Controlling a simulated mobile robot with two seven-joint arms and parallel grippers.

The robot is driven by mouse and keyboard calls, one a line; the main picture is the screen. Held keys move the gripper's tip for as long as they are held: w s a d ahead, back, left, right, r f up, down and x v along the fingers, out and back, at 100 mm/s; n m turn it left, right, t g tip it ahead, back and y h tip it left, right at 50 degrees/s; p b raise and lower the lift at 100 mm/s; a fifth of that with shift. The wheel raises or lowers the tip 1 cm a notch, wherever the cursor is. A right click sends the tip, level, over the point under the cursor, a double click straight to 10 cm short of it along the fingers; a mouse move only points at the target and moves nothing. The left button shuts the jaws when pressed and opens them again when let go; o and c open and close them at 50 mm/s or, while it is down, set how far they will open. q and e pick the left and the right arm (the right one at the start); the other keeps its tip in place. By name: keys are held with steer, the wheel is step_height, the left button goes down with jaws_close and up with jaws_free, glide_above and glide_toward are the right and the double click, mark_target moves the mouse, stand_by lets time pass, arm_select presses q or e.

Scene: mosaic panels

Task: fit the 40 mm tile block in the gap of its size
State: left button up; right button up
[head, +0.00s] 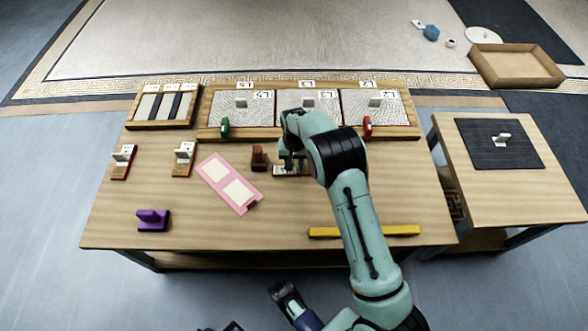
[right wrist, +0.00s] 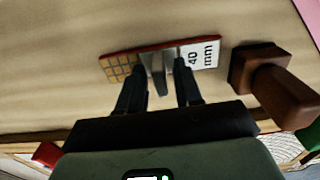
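The 40 mm tile block (right wrist: 205,54) lies on the table, a flat bar with tan tiles at one end, a white "40 mm" label at the other and a grey upright grip (right wrist: 158,75) between. In the head view the block (head: 282,171) is partly hidden by my arm. My right gripper (right wrist: 160,72) is down at the block with one finger on each side of the grip; slim spaces seem to show. A wooden frame (head: 133,116) at the back left holds pale strips and dark gaps; I cannot read their sizes. Dark parts of mine show at the bottom edge; the left fingers are unclear.
A brown block (head: 259,158) stands close beside the tile block. A pink card (head: 219,177), two more labelled blocks (head: 184,158) (head: 123,160), a purple piece (head: 152,219) and a yellow bar (head: 325,232) lie around. Mosaic panels (head: 230,112) line the back. The front middle is free.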

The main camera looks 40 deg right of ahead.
jaws_close()
arm_select(q)
steer(key=s+d+r+g+h+p, duration=0.1)
steer(key=s+d+r+g+p, duration=0.1)
steer(key=s+d+r+p, duration=0.4)
arm_select(e)
step_height(320, 180, up, 20)
steer(key=b, duration=0.2)
steer(key=a+n, duration=0.8)
steer(key=a, duration=1.3)
arm_select(q)
step_height(320, 180, up, 14)
steer(key=s+a+g+p, duration=0.1)
steer(key=s+p, duration=0.1)
steer(key=p, duration=1.3)
steer(key=shift+a+f+m+g, duration=0.25)
steer(key=shift+a+m+g, duration=0.05)
steer(key=shift+a+m, duration=0.1)
arm_select(e)
step_height(320, 180, up, 6)
steer(key=s, duration=0.2)
steer(key=shift+d, duration=0.25)
